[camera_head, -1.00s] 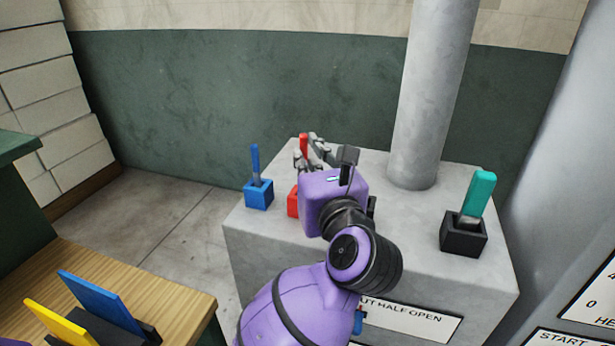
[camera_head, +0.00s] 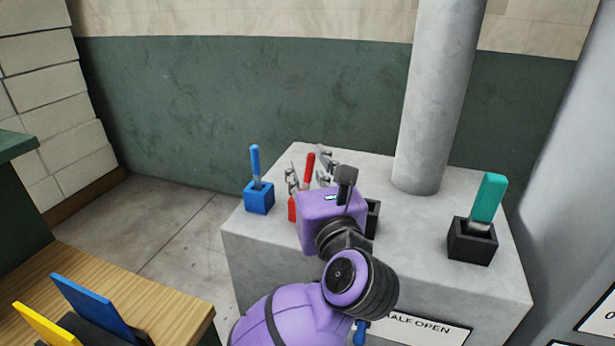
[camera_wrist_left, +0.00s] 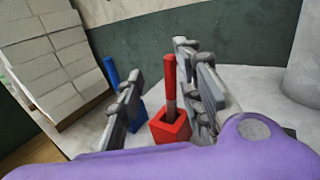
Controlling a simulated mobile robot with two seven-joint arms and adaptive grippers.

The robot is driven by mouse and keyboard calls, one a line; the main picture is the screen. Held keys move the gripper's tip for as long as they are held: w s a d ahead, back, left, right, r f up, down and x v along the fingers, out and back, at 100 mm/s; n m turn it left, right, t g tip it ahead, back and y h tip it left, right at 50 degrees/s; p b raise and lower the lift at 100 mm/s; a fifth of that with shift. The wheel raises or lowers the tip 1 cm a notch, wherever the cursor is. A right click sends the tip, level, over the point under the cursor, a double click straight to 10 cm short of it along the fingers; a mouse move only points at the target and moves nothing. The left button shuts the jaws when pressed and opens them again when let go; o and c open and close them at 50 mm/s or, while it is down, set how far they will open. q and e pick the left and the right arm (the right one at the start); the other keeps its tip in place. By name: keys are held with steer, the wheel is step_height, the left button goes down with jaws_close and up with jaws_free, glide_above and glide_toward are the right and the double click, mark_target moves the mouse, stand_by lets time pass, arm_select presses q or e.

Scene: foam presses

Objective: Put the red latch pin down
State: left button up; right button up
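The red latch pin (camera_head: 310,162) stands nearly upright in its red block (camera_head: 292,209) on the grey press top. In the left wrist view the pin (camera_wrist_left: 170,78) has a red handle and a short bare shaft going into the red block (camera_wrist_left: 170,130). My left gripper (camera_head: 307,172) is open, with one finger on each side of the pin. In the left wrist view its fingers (camera_wrist_left: 160,75) stand clear of the handle. In the head view my purple wrist hides part of the red block. My right gripper is not in view.
A blue pin in a blue block (camera_head: 259,198) stands just left of the red one. A teal lever in a black block (camera_head: 471,243) is at the right. A thick grey column (camera_head: 432,110) rises behind. A wooden bench (camera_head: 185,305) with blue and yellow plates is lower left.

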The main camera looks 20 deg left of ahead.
arm_select(q)
steer(key=shift+s+d+f+g, duration=0.1)
steer(key=shift+s+f+g, duration=0.05)
steer(key=shift+f, duration=0.45)
steer(key=shift+s+d+f+g, duration=0.1)
steer(key=shift+s+f+g, duration=0.05)
steer(key=shift+f, duration=0.4)
steer(key=b+v, duration=0.1)
steer(key=v, duration=0.9)
steer(key=shift+s+r, duration=0.3)
steer(key=shift+r, duration=0.05)
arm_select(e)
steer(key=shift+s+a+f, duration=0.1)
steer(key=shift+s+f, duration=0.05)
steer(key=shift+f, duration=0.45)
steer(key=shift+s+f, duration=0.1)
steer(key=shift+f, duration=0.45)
arm_select(q)
steer(key=shift+d, duration=0.1)
